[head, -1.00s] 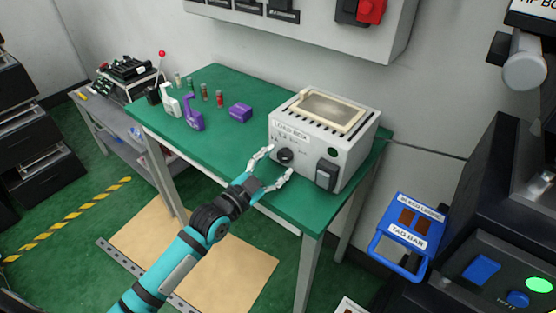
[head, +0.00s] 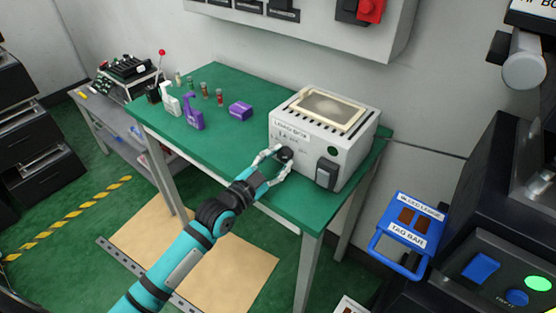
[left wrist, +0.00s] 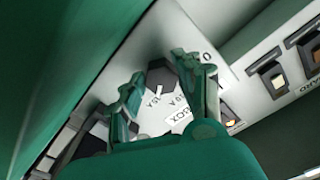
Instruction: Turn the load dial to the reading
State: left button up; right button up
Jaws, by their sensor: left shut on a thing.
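The load box (head: 345,128) is a light grey box with a label on its front, standing on the green table. Its dial (head: 286,154) is a small black knob on the front face, below the label. My left gripper (head: 280,160) is at the front of the box with its fingers on either side of the knob, shut on it. In the left wrist view the dark dial (left wrist: 160,78) shows between the two fingertips of my left gripper (left wrist: 160,85), with a white mark near it. The dial's scale and reading are too small to tell. My right gripper is not in view.
A black rocker-like part (head: 327,174) sits on the box front, right of the dial. A purple block (head: 240,111), a purple holder (head: 193,118) and several small bottles stand left on the green table (head: 240,150). A blue tag bar (head: 405,238) hangs at the right.

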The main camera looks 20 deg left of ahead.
pick_arm(q)
jog(key=n+p, duration=0.2)
jog(key=n, duration=0.1)
jog(key=shift+d+n, duration=0.1)
jog(key=shift+n, duration=0.3)
jog(key=shift+n+p, duration=0.65)
jog(key=shift+n, duration=1.25)
jog(key=o, duration=1.1)
jog(key=shift+o, duration=0.2)
jog(key=shift+s, duration=0.2)
jog(key=v, duration=1.1)
jog(key=shift+s, duration=0.35)
